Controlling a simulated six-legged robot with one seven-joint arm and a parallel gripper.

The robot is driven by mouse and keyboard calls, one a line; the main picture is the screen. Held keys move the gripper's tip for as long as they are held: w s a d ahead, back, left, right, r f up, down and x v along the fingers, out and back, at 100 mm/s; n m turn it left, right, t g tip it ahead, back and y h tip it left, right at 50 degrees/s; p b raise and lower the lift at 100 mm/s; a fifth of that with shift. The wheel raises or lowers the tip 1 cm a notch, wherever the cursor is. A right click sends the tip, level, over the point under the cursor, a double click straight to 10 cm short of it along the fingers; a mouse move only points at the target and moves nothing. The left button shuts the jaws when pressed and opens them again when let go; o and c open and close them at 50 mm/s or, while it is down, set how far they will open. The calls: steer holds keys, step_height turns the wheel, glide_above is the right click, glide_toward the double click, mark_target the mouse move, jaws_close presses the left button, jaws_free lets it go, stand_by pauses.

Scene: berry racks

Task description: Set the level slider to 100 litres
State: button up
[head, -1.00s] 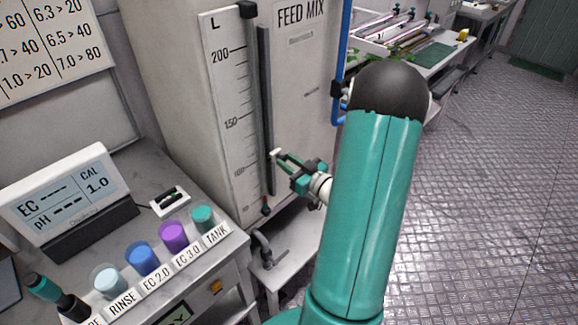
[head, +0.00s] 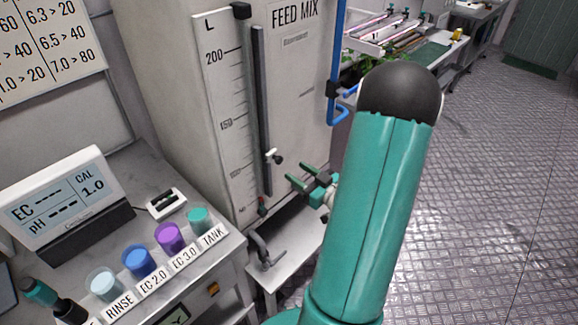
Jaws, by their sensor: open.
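The level slider (head: 273,157) is a small white and dark knob on a dark vertical rail (head: 261,110) on the FEED MIX tank (head: 295,70). The scale (head: 222,90) left of it shows 200 at the top and 150 below. The slider sits well below 150, roughly level with the 100 area, but the lower numbers are too small to read its exact setting. My gripper (head: 300,176) is open and empty, to the right of and slightly below the slider, with a gap between them. My arm partly hides the gripper's base.
A bench at left holds an EC/pH meter (head: 68,200) and labelled cups, including the purple EC 3.0 cup (head: 170,238). A small table (head: 290,255) with a tap (head: 262,250) stands below the tank. The floor (head: 480,210) at right is clear.

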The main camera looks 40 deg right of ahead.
steer(key=s, duration=0.7)
steer(key=shift+s, duration=0.35)
steer(key=shift+d, duration=0.1)
steer(key=w+r+n+g+h, duration=0.1)
steer(key=w+r+g+h, duration=0.25)
steer(key=w, duration=0.55)
steer(key=w+a+r+m+g+h, duration=0.1)
steer(key=w+a+r+g+h, duration=0.15)
steer(key=w+a+r, duration=0.4)
steer(key=s+a+r+g+y, duration=0.2)
steer(key=s+a, duration=0.6)
steer(key=a, duration=0.4)
steer(key=s+a+r+g+y, duration=0.3)
steer(key=s+a, duration=0.4)
steer(key=a, duration=0.6)
step_height(320, 180, up, 3)
steer(key=shift+s+f+g, duration=0.15)
steer(key=shift+s+g, duration=0.2)
steer(key=shift+g, duration=0.35)
